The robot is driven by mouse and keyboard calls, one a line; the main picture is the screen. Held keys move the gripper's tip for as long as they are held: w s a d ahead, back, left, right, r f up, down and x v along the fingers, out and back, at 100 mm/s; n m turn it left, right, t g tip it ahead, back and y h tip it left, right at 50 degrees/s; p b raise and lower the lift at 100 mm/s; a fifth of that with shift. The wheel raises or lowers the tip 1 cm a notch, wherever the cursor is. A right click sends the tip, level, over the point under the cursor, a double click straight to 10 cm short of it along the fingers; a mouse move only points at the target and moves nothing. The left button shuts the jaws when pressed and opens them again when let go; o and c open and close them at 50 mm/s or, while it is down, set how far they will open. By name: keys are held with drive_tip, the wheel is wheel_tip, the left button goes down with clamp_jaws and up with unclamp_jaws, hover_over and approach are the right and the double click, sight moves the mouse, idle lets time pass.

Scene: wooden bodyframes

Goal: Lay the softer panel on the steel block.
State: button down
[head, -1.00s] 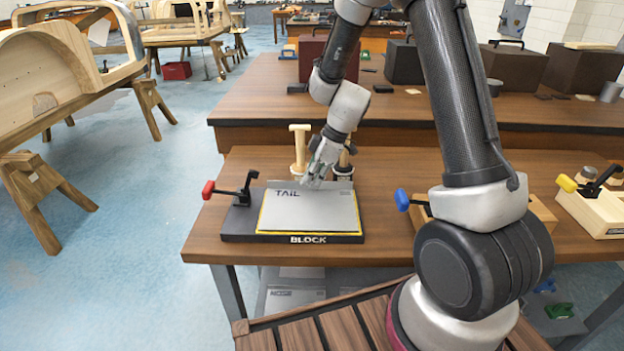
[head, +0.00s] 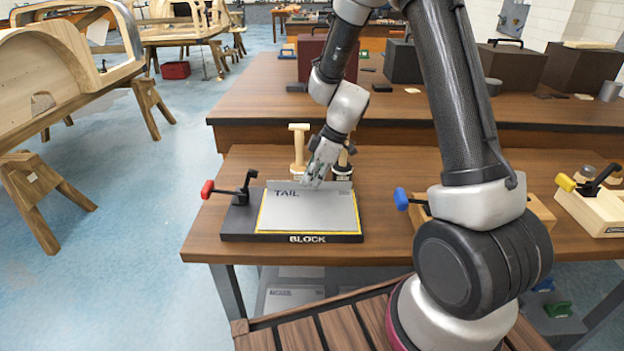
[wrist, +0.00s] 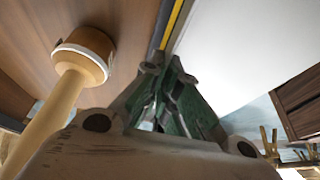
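A thin grey panel marked TAIL (head: 310,212) lies flat on the dark steel block (head: 235,228), which is lettered BLOCK on its front. A yellow border shows along the panel's edges. A raised strip stands along its far edge. My gripper (head: 313,180) is at that far edge, reaching down from behind. In the wrist view, my gripper's green-grey fingers (wrist: 164,68) are close together beside the pale panel (wrist: 240,55) and a yellow strip. Whether they pinch the panel's edge is unclear.
A red-handled clamp (head: 232,192) stands at the block's left. A wooden-handled tool (head: 299,150) stands just behind the block, close to my gripper. A blue-handled clamp (head: 402,199) is to the right. Another labelled panel (head: 292,298) lies on the shelf below. The table's left front is clear.

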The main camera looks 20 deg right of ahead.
idle(0.4)
drive_tip(key=c, duration=1)
unclamp_jaws()
drive_tip(key=shift+r, duration=3.45)
